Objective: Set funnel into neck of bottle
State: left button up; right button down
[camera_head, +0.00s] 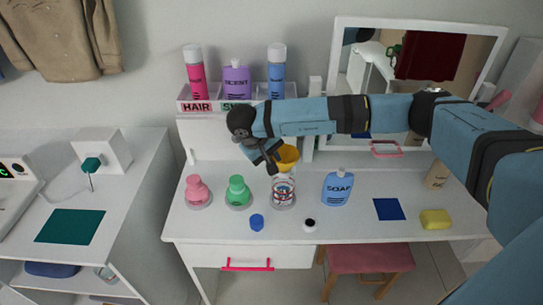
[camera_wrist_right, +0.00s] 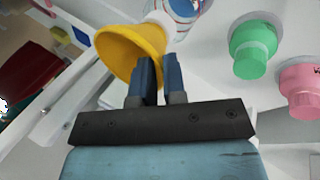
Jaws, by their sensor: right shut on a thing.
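A yellow funnel (camera_head: 287,155) is at my right gripper (camera_head: 271,163), which is shut on its rim. In the right wrist view the funnel (camera_wrist_right: 132,50) shows its wide mouth, with the two blue fingers of the right gripper (camera_wrist_right: 160,75) at its edge. A clear bottle with red and blue markings (camera_head: 283,188) stands on the white table directly below the funnel in the head view. In the wrist view the bottle (camera_wrist_right: 183,12) shows just past the funnel's narrow end. I cannot tell whether the spout is inside the neck. My left gripper is not in view.
A pink bottle (camera_head: 197,190) and a green bottle (camera_head: 238,190) stand left of the clear bottle. A blue soap bottle (camera_head: 337,187) stands right. A blue cap (camera_head: 257,222) and a small white-and-black item (camera_head: 310,225) lie in front. A shelf (camera_head: 183,104) with bottles is behind.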

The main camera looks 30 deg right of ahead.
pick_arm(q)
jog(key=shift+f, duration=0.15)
pick_arm(e)
jog(key=shift+f, duration=0.25)
jog(key=c, duration=1.1)
grip_release()
pick_arm(q)
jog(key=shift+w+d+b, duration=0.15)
jog(key=shift+b, duration=0.3)
pick_arm(e)
jog(key=v, duration=1.4)
jog(key=shift+f, duration=0.1)
